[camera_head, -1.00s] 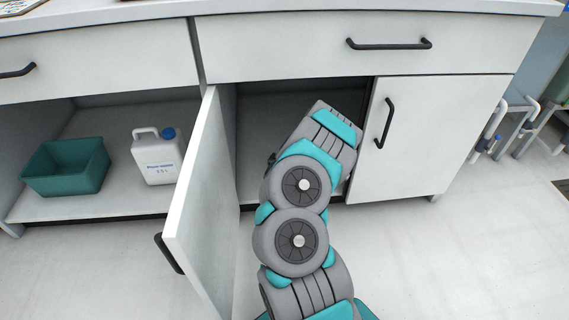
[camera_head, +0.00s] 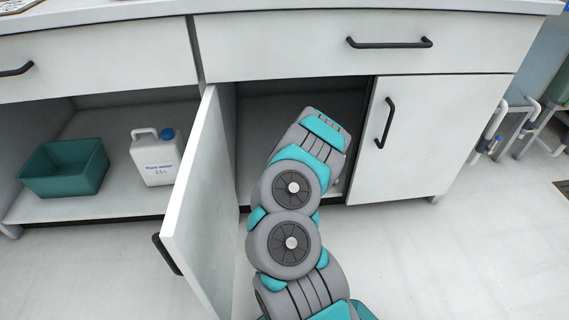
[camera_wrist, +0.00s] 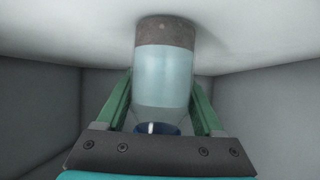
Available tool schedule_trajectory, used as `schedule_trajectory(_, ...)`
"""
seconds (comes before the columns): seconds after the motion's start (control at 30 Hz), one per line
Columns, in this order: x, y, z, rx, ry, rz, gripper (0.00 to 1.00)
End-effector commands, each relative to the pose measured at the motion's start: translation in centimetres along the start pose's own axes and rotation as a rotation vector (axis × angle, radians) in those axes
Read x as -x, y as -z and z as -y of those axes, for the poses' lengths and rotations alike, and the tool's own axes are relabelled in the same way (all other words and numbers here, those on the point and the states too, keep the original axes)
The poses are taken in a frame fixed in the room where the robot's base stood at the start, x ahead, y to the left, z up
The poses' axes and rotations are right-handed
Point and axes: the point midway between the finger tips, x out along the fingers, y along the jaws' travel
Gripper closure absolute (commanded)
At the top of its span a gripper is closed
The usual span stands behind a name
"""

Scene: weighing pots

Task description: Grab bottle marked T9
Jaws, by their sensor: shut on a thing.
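In the wrist view a clear bottle (camera_wrist: 165,72) with pale bluish contents sits between the two green fingers of my gripper (camera_wrist: 161,95). Its blue cap (camera_wrist: 157,128) is close to my palm and a brown band is at its far end. The fingers are shut on its sides. No T9 mark can be read on it. The far end is close to a pale surface (camera_wrist: 255,35); I cannot tell whether they touch. In the head view my arm reaches into the open cabinet, and the gripper and bottle are hidden there.
The cabinet's open door (camera_head: 200,200) stands left of my arm, and a closed door (camera_head: 425,135) is on the right. A green bin (camera_head: 62,182) and a white jug (camera_head: 157,160) stand in the left bay. The floor in front is clear.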

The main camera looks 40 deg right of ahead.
Motion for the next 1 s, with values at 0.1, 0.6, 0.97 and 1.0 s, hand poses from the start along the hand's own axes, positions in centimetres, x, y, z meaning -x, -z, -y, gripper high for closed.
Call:
schedule_trajectory(0.1, 0.0, 0.0, 0.0, 0.000, 0.000, 0.000, 0.56)
schedule_trajectory(0.6, 0.0, 0.0, 0.0, 0.000, 0.000, -0.001, 1.00)
schedule_trajectory(0.97, 0.4, 0.8, 0.0, -0.001, 0.000, -0.001, 1.00)
schedule_trajectory(1.0, 0.6, 1.1, 0.0, -0.001, 0.000, -0.001, 1.00)
